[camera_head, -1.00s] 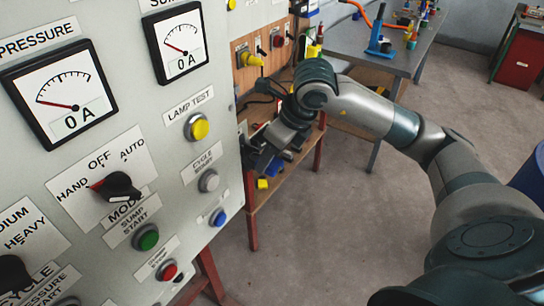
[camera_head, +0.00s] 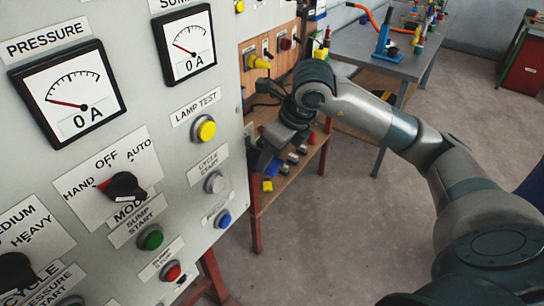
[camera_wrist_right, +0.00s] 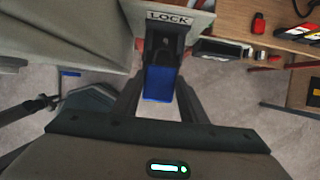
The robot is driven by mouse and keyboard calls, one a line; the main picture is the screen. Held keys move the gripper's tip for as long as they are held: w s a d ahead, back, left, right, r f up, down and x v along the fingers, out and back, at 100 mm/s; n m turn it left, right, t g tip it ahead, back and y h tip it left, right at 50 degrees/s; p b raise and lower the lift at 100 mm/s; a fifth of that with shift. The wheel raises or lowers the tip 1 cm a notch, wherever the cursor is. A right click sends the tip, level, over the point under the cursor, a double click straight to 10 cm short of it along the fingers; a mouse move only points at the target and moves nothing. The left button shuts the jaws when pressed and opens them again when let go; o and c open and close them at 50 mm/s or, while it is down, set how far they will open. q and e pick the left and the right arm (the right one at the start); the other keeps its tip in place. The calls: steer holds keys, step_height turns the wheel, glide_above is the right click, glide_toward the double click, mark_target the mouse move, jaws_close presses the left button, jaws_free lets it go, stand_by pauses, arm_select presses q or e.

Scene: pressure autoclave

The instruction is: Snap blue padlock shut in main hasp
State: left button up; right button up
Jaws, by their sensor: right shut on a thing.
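The blue padlock (camera_wrist_right: 158,84) sits between the two fingers of my right gripper (camera_wrist_right: 160,98), which is shut on it. Beyond its top edge is a dark metal fitting, probably the main hasp (camera_wrist_right: 162,45), just below a plate marked LOCK (camera_wrist_right: 170,16). I cannot tell whether the shackle is through the hasp or closed. In the head view my right gripper (camera_head: 268,143) is beside the far edge of the grey control panel (camera_head: 95,120); its wrist hides most of the hasp area.
A low wooden shelf with red legs (camera_head: 300,180) stands beyond the panel, with small items and a yellow block (camera_head: 267,186) on it. A grey metal table (camera_head: 385,62) stands behind.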

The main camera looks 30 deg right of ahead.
arm_select(q)
steer(key=shift+f, duration=0.1)
arm_select(e)
steer(key=shift+w+a, duration=0.35)
steer(key=shift+w, duration=0.45)
stand_by(0.5)
steer(key=o, duration=1.1)
steer(key=shift+c, duration=0.2)
steer(key=shift+o, duration=0.7)
steer(key=shift+w+a, duration=0.1)
steer(key=shift+w, duration=0.1)
steer(key=shift+s, duration=0.1)
steer(key=shift+b+v, duration=0.45)
steer(key=shift+v, duration=0.5)
arm_select(q)
steer(key=w+f+b, duration=0.1)
steer(key=w+d+f+b, duration=0.1)
steer(key=shift+w+f+t+b, duration=0.3)
steer(key=shift+w+t, duration=0.1)
arm_select(e)
steer(key=v, duration=1.5)
steer(key=shift+r, duration=0.2)
arm_select(q)
steer(key=shift+s, duration=0.25)
arm_select(e)
steer(key=shift+s+f, duration=0.1)
